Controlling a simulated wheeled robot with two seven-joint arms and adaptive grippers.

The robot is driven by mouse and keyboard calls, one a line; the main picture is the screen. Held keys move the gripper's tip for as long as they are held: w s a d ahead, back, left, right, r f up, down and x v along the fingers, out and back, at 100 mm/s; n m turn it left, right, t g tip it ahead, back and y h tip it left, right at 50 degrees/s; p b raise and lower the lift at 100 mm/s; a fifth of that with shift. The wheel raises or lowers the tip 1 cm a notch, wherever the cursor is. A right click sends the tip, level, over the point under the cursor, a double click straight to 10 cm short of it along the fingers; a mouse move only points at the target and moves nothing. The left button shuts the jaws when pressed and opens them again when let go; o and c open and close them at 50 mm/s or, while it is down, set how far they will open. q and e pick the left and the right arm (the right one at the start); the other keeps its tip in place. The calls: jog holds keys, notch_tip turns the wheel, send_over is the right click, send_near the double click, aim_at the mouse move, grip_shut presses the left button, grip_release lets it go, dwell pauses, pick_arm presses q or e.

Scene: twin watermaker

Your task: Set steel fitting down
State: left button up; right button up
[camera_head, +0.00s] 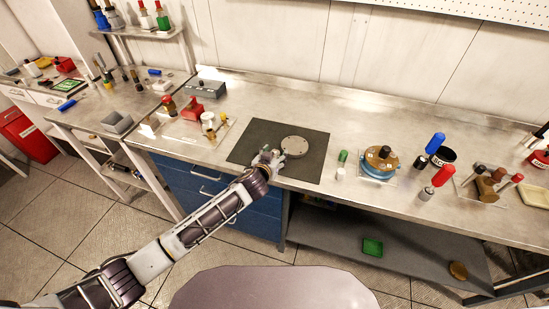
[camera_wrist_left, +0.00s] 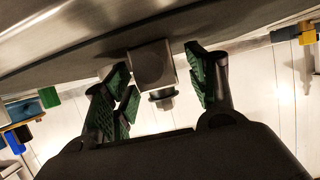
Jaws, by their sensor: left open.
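The steel fitting (camera_wrist_left: 153,62) is a grey block with a short round end in the left wrist view. It rests against the dark mat surface (camera_wrist_left: 80,50), between the spread green-padded fingers of my left gripper (camera_wrist_left: 162,85). A gap shows between the fitting and the right-hand finger; contact on the other side is hard to tell. In the head view my left gripper (camera_head: 268,158) is low over the dark mat (camera_head: 252,138), left of a round grey disc (camera_head: 293,145). The fitting is too small and covered to make out there. My right gripper is not in view.
A tray with a red block (camera_head: 192,110) and small parts lies left of the mat. To the right are a green-and-white bottle (camera_head: 342,164), a blue-and-brown round part (camera_head: 379,162), and blue- and red-topped tools. The bench front edge is close to my left arm.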

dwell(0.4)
pick_arm(q)
grip_shut()
